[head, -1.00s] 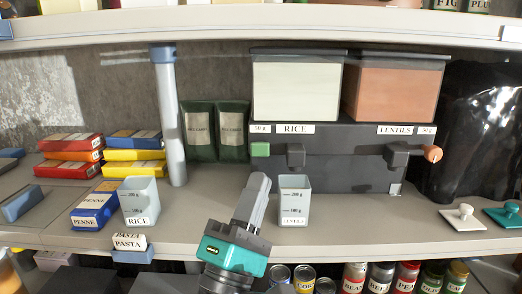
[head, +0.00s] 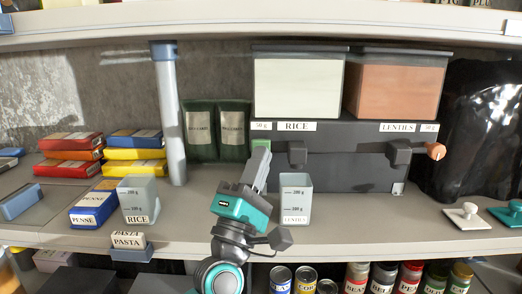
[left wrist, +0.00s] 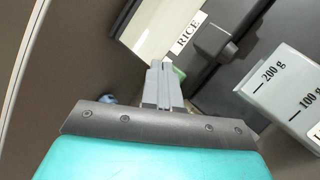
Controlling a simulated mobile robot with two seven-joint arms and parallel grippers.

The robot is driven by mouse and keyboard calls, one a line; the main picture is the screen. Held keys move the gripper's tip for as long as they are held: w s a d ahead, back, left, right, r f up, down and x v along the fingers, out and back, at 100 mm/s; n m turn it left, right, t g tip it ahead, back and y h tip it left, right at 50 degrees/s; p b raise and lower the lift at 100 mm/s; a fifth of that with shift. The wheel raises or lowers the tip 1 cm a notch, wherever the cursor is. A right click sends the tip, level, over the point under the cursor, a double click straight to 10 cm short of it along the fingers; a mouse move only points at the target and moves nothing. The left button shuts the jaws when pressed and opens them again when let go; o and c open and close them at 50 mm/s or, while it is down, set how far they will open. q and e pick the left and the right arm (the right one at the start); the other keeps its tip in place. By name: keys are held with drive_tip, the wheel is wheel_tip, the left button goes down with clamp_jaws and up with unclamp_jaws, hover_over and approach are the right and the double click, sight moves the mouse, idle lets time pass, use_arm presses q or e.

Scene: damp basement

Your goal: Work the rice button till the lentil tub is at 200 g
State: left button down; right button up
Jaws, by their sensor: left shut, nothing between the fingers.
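The grey dispenser (head: 345,160) carries a pale RICE hopper (head: 297,88) and an orange LENTILS hopper (head: 395,88). The green button (head: 261,142) is at its left end, beside a small 50 g label; it also shows in the left wrist view (left wrist: 179,73). The lentil tub (head: 296,205), with 100 g and 200 g marks, stands upright below the rice spout (head: 297,153). I cannot make out any contents in it. My left gripper (head: 262,150) is shut and empty, its tips at or just in front of the green button; contact is unclear. My right gripper is out of view.
The rice tub (head: 137,204) stands left by a blue PENNE box (head: 92,208). A grey post (head: 168,115) and green packets (head: 217,130) are left of the dispenser. An orange knob (head: 436,151) sticks out at its right. Cans and jars fill the shelf below.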

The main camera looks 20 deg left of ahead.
use_arm(q)
drive_tip(key=shift+w, duration=0.15)
idle(1.0)
idle(0.9)
drive_tip(key=shift+w+a, duration=0.1)
drive_tip(key=shift+w, duration=0.05)
drive_tip(key=shift+w, duration=0.25)
drive_tip(key=shift+w+a, duration=0.1)
drive_tip(key=shift+w, duration=0.05)
idle(0.5)
